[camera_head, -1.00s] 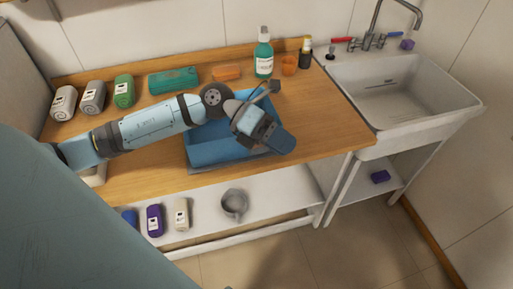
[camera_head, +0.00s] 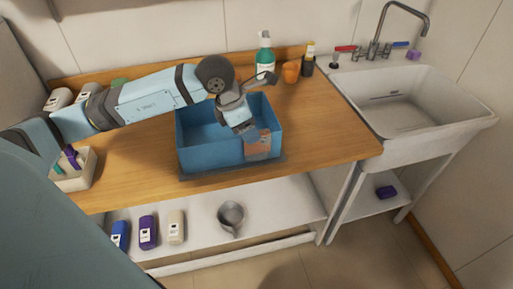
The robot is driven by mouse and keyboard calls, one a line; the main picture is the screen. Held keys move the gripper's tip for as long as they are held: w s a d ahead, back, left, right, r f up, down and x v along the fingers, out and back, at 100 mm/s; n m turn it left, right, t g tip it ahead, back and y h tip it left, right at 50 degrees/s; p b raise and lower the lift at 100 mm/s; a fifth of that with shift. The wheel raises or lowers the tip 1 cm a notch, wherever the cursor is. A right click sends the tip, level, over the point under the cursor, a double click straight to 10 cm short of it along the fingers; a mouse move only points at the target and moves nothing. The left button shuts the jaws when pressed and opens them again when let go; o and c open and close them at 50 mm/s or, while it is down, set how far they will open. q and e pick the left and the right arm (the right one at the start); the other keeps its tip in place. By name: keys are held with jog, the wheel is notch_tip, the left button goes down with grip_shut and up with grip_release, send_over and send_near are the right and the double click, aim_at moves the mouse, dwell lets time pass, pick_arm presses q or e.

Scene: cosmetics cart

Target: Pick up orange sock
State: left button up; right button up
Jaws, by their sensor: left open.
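I cannot make out a clear orange sock in the current view. A flat orange piece lay at the back of the counter earlier, and my left arm now covers that area. My left gripper (camera_head: 248,134) points down over the right part of the blue box (camera_head: 205,151), near its front wall. The gripper is open. A brownish-orange patch (camera_head: 258,146) shows at the box front just below the gripper; I cannot tell whether it is cloth or part of the box. My right gripper is out of view.
A green pump bottle (camera_head: 265,55), an orange cup (camera_head: 291,72) and a dark bottle (camera_head: 308,61) stand at the back. A sink (camera_head: 405,103) is at right. A holder (camera_head: 75,178) is at left. The lower shelf holds bottles and a grey mug (camera_head: 230,215).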

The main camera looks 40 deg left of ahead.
aim_at(257, 146)
pick_arm(q)
jog(key=b+x, duration=0.1)
jog(key=x, duration=0.4)
jog(key=shift+d, duration=0.1)
jog(key=shift+w+f, duration=0.1)
jog(key=shift+f, duration=0.05)
jog(key=shift+c, duration=0.2)
jog(key=c, duration=1)
